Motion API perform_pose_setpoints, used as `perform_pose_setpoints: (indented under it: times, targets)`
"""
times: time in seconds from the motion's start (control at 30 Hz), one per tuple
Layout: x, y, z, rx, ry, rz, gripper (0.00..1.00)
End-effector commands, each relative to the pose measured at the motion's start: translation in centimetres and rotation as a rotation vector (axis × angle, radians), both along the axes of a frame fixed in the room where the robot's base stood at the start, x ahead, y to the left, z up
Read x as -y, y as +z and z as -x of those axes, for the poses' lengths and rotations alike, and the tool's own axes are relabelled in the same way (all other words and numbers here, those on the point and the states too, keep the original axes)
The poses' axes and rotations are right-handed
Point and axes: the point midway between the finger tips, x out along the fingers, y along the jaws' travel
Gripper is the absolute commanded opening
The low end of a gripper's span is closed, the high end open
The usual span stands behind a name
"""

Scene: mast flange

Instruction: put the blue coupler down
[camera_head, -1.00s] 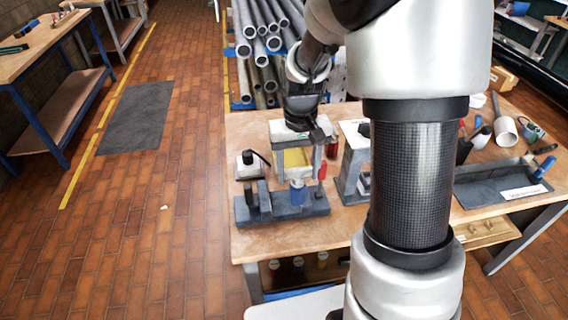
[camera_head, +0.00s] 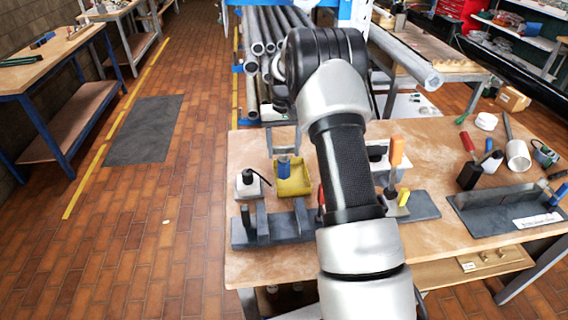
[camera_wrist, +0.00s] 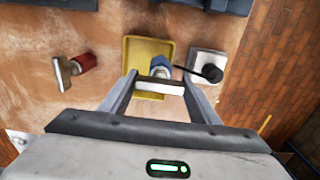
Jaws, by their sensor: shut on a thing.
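The blue coupler (camera_head: 284,168) is at the left back part of the yellow tray (camera_head: 302,186) in the head view. My gripper (camera_head: 284,152) comes down on it from above and is shut on it. In the wrist view, the coupler (camera_wrist: 161,66) shows between the fingertips of my gripper (camera_wrist: 159,80), over the near right part of the yellow tray (camera_wrist: 143,50). I cannot tell whether the coupler touches the tray floor.
A white block with a black knob (camera_head: 246,189) stands just left of the tray. A dark grey fixture (camera_head: 270,229) with uprights lies in front. A red-ended object (camera_wrist: 84,62) is on the tray's other side. My arm hides part of the bench (camera_head: 250,147).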

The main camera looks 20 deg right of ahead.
Motion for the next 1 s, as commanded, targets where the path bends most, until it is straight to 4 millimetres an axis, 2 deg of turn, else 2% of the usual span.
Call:
perform_pose_setpoints:
  times: [0.23,0.43,0.8,0.83,0.93,1.0]
  targets:
    - [0.0,-1.9,0.0,0.001,0.0,0.0,0.04]
    - [0.0,-4.6,0.0,0.001,0.0,0.0,0.04]
    - [0.0,-5.2,-0.1,0.003,0.001,0.001,0.04]
    - [0.0,-5.3,0.0,0.002,0.001,0.0,0.57]
    - [0.0,-5.2,0.0,0.002,0.001,0.0,0.74]
    - [0.0,-5.2,0.0,0.002,0.001,0.0,0.74]
